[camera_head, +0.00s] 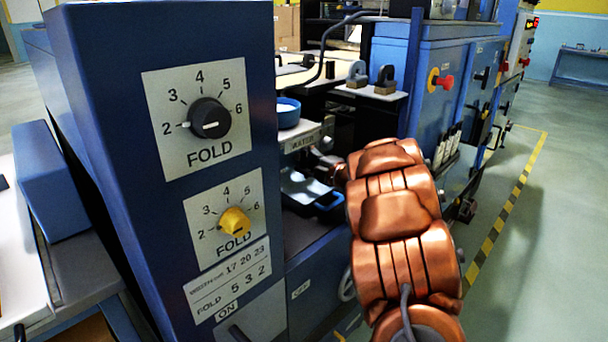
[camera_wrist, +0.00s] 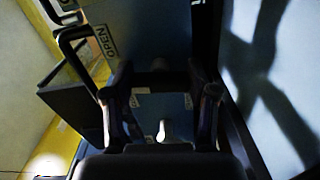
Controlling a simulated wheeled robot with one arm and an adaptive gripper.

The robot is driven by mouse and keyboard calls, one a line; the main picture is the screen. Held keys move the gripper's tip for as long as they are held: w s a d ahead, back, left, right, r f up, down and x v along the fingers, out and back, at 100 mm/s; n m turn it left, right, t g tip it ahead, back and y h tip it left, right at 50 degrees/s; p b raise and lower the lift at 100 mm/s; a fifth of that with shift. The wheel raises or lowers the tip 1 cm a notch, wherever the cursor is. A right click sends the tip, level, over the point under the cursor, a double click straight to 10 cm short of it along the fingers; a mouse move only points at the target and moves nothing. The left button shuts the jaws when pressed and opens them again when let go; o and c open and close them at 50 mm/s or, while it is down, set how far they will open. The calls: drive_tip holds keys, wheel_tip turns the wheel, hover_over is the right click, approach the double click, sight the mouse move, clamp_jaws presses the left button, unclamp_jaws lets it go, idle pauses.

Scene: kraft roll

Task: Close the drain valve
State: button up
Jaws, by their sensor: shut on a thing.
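My gripper (camera_wrist: 160,82) shows in the wrist view, its two dark fingers standing apart on either side of a dark crosspiece. It is shut on this piece, which looks like the drain valve's handle, though the dim light hides its outline. A pale rounded stub (camera_wrist: 164,130) shows between the fingers, lower in the picture. In the head view my copper arm reaches toward the machine's side and hides the valve and most of the gripper.
In the head view a blue panel with a black FOLD knob (camera_head: 209,118) and a yellow knob (camera_head: 235,222) stands at the left. The floor at the right is clear.

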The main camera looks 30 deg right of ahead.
drive_tip(key=n+b, duration=0.2)
drive_tip(key=b, duration=0.1)
drive_tip(key=n+b, duration=0.4)
drive_tip(key=b, duration=0.1)
drive_tip(key=shift+f+b, duration=0.3)
drive_tip(key=shift+f, duration=0.1)
drive_tip(key=n+b, duration=0.1)
drive_tip(key=n, duration=0.1)
drive_tip(key=n+b, duration=0.1)
drive_tip(key=b, duration=0.1)
drive_tip(key=shift+r+n, duration=0.2)
drive_tip(key=shift+n, duration=0.2)
drive_tip(key=shift+n+b, duration=0.3)
drive_tip(key=shift+b, duration=0.25)
drive_tip(key=shift+r, duration=0.2)
drive_tip(key=o, duration=1.2)
drive_tip(key=shift+c, duration=0.2)
drive_tip(key=v, duration=1.2)
